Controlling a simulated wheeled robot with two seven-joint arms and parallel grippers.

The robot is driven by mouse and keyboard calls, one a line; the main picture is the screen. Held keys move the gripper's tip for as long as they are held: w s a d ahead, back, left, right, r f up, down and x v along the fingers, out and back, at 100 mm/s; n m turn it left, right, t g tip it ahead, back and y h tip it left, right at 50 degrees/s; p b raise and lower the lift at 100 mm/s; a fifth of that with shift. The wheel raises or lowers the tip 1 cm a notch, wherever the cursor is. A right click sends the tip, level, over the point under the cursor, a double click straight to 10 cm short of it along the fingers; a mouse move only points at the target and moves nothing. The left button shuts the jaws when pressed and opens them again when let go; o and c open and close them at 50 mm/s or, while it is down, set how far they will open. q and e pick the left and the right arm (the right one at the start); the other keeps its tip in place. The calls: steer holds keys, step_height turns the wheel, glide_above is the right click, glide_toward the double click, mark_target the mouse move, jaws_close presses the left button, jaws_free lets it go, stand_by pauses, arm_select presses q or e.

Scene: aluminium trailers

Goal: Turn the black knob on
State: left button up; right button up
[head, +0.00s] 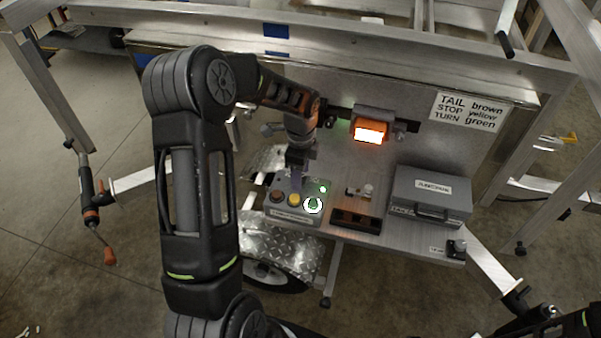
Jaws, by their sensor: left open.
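A grey control box (291,216) stands at the left end of the metal shelf, with a dark red button (277,196), a yellow button (293,199) and a brightly lit green button (313,205). My left gripper (297,183) points down just above or behind this box; its fingers are small and partly blurred, and contact is unclear. It is open and holds nothing that I can see. A small black knob (457,246) sits on a block at the shelf's right end, away from my left gripper. Any knob behind the left fingers is hidden.
An orange lamp (369,133) glows on the panel. A grey case (430,195) and a dark tray (355,221) stand on the shelf (390,241). A wiring sign (468,111) hangs above. Trailer frames surround the shelf.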

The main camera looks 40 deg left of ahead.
arm_select(q)
step_height(320, 180, up, 8)
steer(key=shift+f+b, duration=0.1)
steer(key=shift+b, duration=0.3)
stand_by(0.6)
